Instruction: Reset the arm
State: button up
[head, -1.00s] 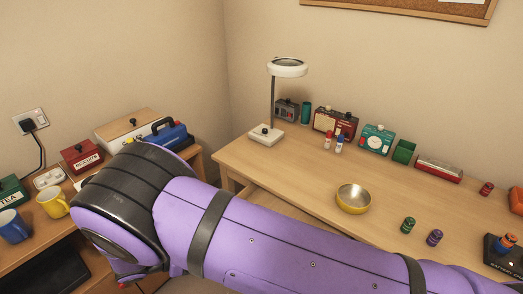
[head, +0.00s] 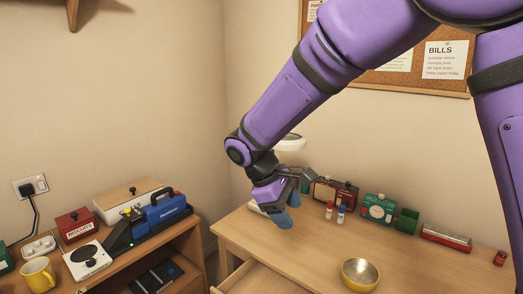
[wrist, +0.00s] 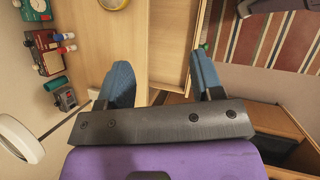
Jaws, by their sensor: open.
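My arm is purple with black bands and reaches in from the upper right of the head view. My gripper (head: 288,210) hangs over the left part of the desk (head: 300,245), pointing down, with blue fingertips. In the wrist view my gripper (wrist: 162,80) has its two blue fingers spread wide apart with nothing between them. It hides most of the lamp (head: 290,142) in the head view.
An open drawer (head: 250,281) juts from the desk below my gripper. A bowl (head: 360,274) stands on the desk.

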jog(key=s+d+r+m+t+y, duration=0.1)
jog(key=s+d+r+m+y, duration=0.2)
jog(key=d+r, duration=0.4)
jog(key=s+d+r+m+y, duration=0.1)
jog(key=s+d+r+m, duration=0.3)
jog(key=d, duration=0.5)
jog(key=s+d+r+m+t+y, duration=0.1)
jog(key=s+d+m+t, duration=0.1)
jog(key=s+d, duration=0.2)
jog(key=s+d+r+m+t+y, duration=0.1)
jog(key=s+d+r+m+t, duration=0.1)
jog(key=s, duration=0.8)
jog(key=shift+s+d+m+t, duration=0.4)
jog(key=shift+d+m, duration=0.4)
jog(key=shift+d, duration=0.4)
